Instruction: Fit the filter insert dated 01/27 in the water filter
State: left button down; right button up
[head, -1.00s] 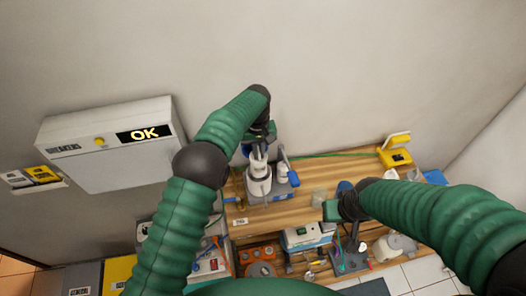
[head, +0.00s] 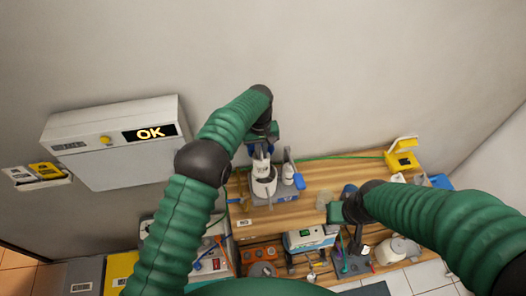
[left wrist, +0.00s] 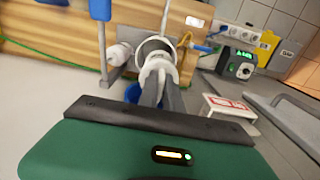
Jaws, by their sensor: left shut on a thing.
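My left gripper (head: 262,158) is shut on a white filter insert, which shows best in the left wrist view (left wrist: 158,66). Its date cannot be read. The insert is at the open mouth of the white cylindrical water filter housing (head: 264,188); the housing rim shows around it in the left wrist view (left wrist: 154,42). I cannot tell how deep the insert sits. The housing stands on a grey base at the back left of the wooden bench. My right gripper (head: 337,212) hangs over the bench's front edge, its fingers too small and hidden to judge.
A blue-ended part (head: 299,182) and a small white cylinder (head: 288,173) are just right of the housing. A yellow open case (head: 401,155) stands at the bench's back right. A white wall box (head: 110,145) reading OK hangs at left. Bare wood (head: 325,175) lies between.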

pick_arm(q)
jog(key=shift+s+a, duration=0.1)
jog(key=shift+a, duration=0.05)
jog(key=shift+s+d+r, duration=0.1)
jog(key=shift+d, duration=0.9)
pick_arm(e)
jog(key=shift+d, duration=0.2)
pick_arm(q)
jog(key=shift+a, duration=0.1)
pick_arm(e)
jog(key=shift+a, duration=0.15)
